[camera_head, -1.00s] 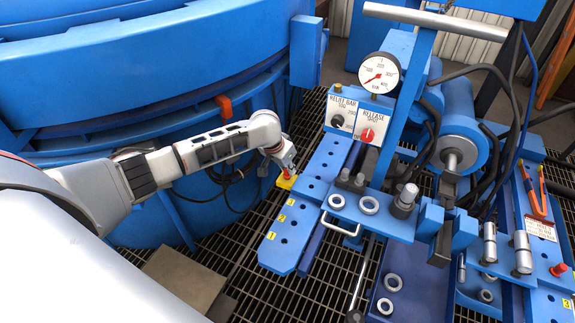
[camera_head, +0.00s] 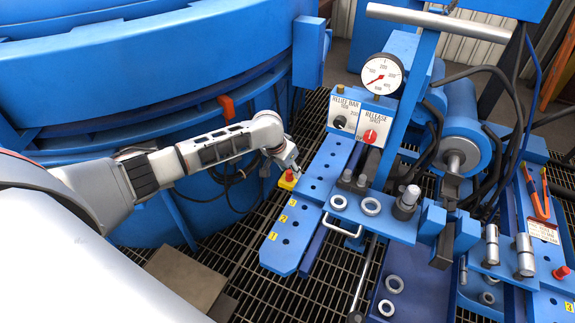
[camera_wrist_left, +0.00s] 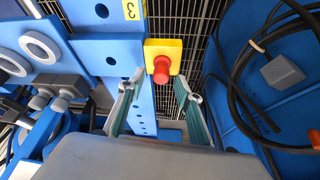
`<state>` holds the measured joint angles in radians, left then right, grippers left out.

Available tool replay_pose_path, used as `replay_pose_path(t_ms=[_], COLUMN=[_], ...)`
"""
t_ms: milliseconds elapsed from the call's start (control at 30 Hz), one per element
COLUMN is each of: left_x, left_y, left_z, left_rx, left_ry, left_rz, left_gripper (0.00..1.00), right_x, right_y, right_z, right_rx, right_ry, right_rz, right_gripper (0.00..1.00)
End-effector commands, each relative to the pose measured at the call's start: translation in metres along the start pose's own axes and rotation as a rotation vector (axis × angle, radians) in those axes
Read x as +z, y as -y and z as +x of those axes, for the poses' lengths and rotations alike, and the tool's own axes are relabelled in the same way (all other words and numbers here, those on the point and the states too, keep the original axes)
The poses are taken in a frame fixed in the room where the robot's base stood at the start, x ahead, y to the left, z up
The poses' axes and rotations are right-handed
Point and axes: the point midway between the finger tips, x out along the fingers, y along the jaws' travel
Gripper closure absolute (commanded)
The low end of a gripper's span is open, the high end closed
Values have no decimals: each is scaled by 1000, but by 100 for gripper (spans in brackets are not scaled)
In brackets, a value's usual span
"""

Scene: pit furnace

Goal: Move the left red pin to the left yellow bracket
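A red pin (camera_head: 289,175) stands in a small yellow bracket (camera_head: 286,184) at the far left edge of the blue perforated bar (camera_head: 283,247). In the left wrist view the red pin (camera_wrist_left: 160,70) has its round head towards the camera, with the square yellow bracket (camera_wrist_left: 163,46) around its base. My left gripper (camera_head: 289,163) is just above the bracket. In the wrist view its two fingers (camera_wrist_left: 155,103) are spread apart, with the pin ahead of the gap and nothing between them. My right gripper is out of view.
The large blue furnace wall (camera_head: 150,65) is close behind my left arm. A panel with a gauge (camera_head: 382,74) and knobs stands right of the gripper. Another red pin (camera_head: 561,271) is at the far right. Black cables (camera_wrist_left: 265,95) hang beside the left gripper.

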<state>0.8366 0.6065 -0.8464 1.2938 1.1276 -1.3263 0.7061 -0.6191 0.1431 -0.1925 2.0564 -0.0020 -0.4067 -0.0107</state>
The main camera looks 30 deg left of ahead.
Motion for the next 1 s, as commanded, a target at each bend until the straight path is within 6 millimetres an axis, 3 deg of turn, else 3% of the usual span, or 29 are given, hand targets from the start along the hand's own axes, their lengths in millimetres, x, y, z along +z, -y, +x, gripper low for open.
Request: replay_pose_path(t_ms=[167,600,800,1000], left_x=[-1,-1,0,0], left_y=[1,1,1,0], left_z=[-19,-101,-117,-119], left_rx=[0,-1,-1,-1], left_ry=[-3,-3,-2,-1], left_rz=[1,1,-1,0], left_gripper=[65,65,65,65], right_x=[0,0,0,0], right_y=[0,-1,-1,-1], right_z=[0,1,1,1], right_rx=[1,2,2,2], right_ry=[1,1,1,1], right_rz=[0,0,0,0], right_gripper=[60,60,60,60])
